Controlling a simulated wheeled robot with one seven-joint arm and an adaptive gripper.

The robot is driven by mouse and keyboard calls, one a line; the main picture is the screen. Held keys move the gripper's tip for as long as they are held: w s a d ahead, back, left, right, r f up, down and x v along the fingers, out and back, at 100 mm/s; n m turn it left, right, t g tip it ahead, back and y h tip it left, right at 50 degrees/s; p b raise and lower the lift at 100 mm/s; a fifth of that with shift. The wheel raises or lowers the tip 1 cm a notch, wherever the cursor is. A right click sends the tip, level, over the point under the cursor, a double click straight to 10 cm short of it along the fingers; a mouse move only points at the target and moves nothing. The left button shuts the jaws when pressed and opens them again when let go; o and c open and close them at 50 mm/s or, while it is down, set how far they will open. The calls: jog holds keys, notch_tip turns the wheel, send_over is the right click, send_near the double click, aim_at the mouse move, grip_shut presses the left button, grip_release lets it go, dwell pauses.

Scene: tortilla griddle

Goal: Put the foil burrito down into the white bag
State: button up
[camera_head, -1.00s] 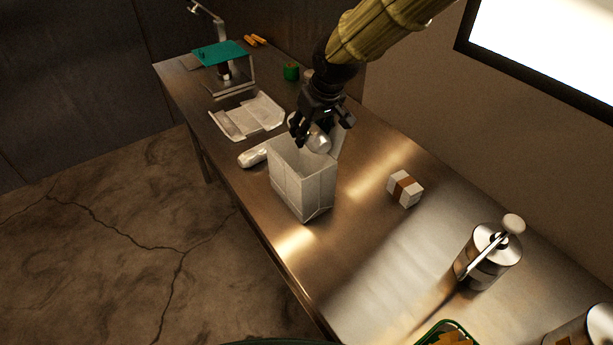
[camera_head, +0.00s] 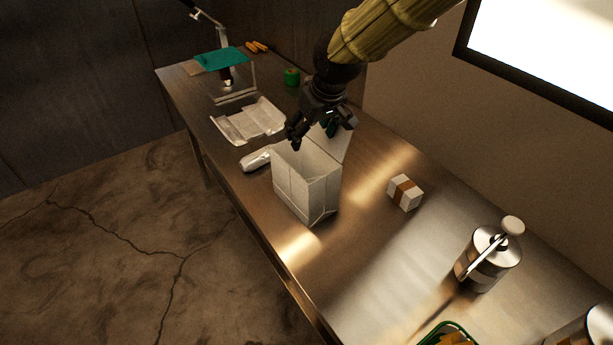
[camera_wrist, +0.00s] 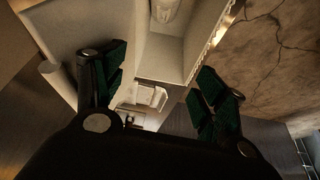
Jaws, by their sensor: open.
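The white bag (camera_head: 305,190) stands open and upright on the metal counter, its back flap raised. My gripper (camera_head: 318,128) is above the bag's mouth, fingers apart and empty. In the wrist view its green-padded fingers (camera_wrist: 160,88) are spread, and the bag's pale inner walls (camera_wrist: 160,57) show at the top. The foil burrito (camera_wrist: 165,9) shows there as a silvery end inside the bag, cut by the frame edge; in the head view the bag's front wall hides it. Another foil-wrapped roll (camera_head: 256,159) lies on the counter just left of the bag.
A small white box with a brown band (camera_head: 405,192) and a metal pump canister (camera_head: 488,258) are to the right. A stand with a teal top (camera_head: 222,60) is at the far end.

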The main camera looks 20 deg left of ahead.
jog(key=v, duration=1.1)
jog(key=shift+s, duration=0.3)
jog(key=shift+a, duration=0.1)
